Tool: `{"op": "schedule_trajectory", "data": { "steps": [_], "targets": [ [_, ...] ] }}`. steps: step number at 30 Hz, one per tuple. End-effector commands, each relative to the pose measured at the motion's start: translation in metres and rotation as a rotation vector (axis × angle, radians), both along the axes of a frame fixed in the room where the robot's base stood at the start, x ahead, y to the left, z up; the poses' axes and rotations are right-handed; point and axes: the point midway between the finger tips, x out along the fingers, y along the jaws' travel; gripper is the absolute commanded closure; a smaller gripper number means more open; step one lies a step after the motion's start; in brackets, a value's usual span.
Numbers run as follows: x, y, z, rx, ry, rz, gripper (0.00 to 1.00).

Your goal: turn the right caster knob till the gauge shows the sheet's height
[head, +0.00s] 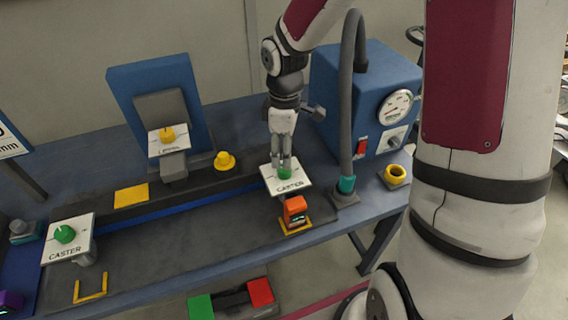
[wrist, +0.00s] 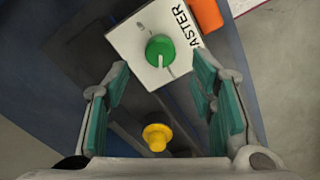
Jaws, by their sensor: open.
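The right caster knob (head: 285,173) is green and sits on a white plate (head: 270,183) lettered CASTER. In the wrist view the knob (wrist: 160,48) shows a white pointer line on its face. My gripper (head: 284,160) is just above this knob in the head view, its fingers pointing down. In the wrist view my gripper (wrist: 165,95) is open, with teal pads to either side, and the knob lies beyond the fingertips between them. An orange gauge (head: 295,210) with a small display stands just in front of the plate; its reading is too small to tell. The sheet (head: 8,140) shows partly at the left edge, marked "mm".
The left caster knob (head: 65,234) is green on its own plate. A blue box (head: 350,75) with a dial and a grey hose stand to the right.

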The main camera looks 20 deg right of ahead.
Motion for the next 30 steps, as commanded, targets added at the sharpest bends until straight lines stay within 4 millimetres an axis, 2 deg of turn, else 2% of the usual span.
{"op": "schedule_trajectory", "data": {
  "steps": [3, 9, 14, 22, 28, 30],
  "targets": [
    [-0.001, 0.001, -0.023, 0.000, 0.004, 0.002, 0.49],
    [0.000, 0.000, -0.047, 0.000, 0.001, 0.001, 0.49],
    [0.000, 0.000, -0.054, -0.001, -0.001, 0.000, 0.49],
    [0.000, 0.000, -0.054, -0.001, -0.001, -0.001, 0.49],
    [0.000, 0.000, -0.054, -0.001, -0.001, -0.001, 0.94],
    [0.000, 0.000, -0.054, -0.001, -0.001, -0.001, 0.97]
  ]
}}
